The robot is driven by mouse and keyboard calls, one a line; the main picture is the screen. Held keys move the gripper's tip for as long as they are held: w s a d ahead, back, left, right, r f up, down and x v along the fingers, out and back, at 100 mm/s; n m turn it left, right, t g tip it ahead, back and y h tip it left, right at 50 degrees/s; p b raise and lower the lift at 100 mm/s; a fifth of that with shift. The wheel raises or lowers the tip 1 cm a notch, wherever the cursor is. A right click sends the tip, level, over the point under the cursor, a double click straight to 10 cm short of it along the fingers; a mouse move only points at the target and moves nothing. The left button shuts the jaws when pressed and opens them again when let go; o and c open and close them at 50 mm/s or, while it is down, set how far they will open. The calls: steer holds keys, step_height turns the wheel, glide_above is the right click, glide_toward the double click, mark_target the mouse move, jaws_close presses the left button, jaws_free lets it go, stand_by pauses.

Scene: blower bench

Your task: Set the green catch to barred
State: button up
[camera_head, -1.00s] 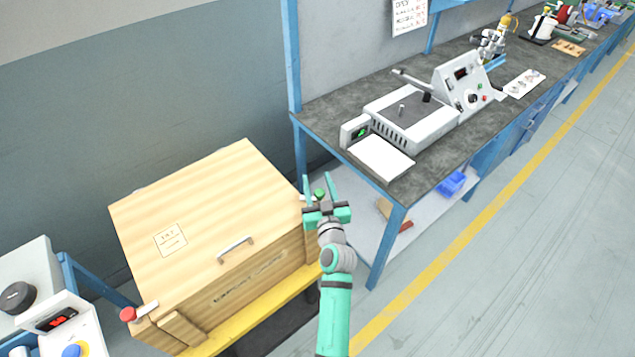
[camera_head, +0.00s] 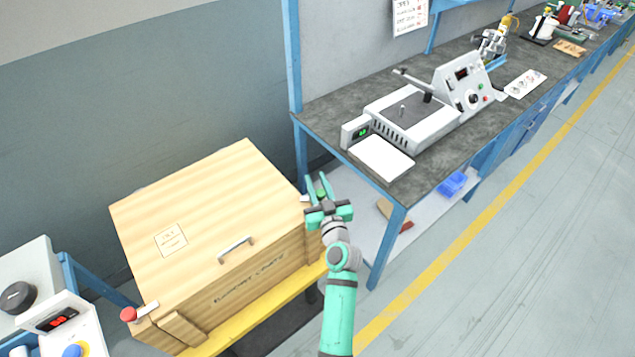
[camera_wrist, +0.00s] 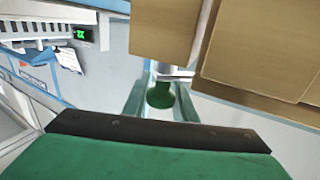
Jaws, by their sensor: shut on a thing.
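The green catch (camera_wrist: 160,96) has a round green knob on a pale metal lever at the right end of the wooden crate (camera_head: 190,200). In the head view the catch (camera_head: 321,192) is mostly hidden between my gripper's fingers. My gripper (camera_head: 320,190) is at the crate's right corner and is shut on the green knob. In the wrist view the knob sits between the two teal fingertips (camera_wrist: 160,102), with the lever running up beside the crate wall. I cannot tell the catch's exact setting from its markings.
A red-knobbed catch (camera_head: 129,314) sits at the crate's front left corner. The lid has a metal handle (camera_head: 236,247). The crate stands on a yellow-edged stand (camera_head: 270,309). A workbench (camera_head: 330,104) with a grey machine (camera_head: 410,112) stands right of my gripper. The floor at right is clear.

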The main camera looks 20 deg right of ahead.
steer(key=n+g+y, duration=0.1)
steer(key=n+y, duration=0.1)
steer(key=y, duration=0.1)
steer(key=a+n+g+y, duration=0.1)
steer(key=n+y, duration=0.2)
steer(key=y, duration=0.1)
steer(key=a+n+g+y, duration=0.1)
steer(key=n+y, duration=0.1)
steer(key=y, duration=0.2)
steer(key=shift+s+a+n, duration=0.2)
steer(key=shift+s+n, duration=0.1)
steer(key=shift+s, duration=0.05)
steer(key=shift+s+a+f+y, duration=0.1)
steer(key=shift+y, duration=0.2)
steer(key=o, duration=1)
steer(key=shift+o, duration=0.2)
steer(key=v, duration=1)
steer(key=shift+s+d, duration=0.25)
steer(key=shift+d, duration=0.05)
steer(key=shift+r, duration=0.2)
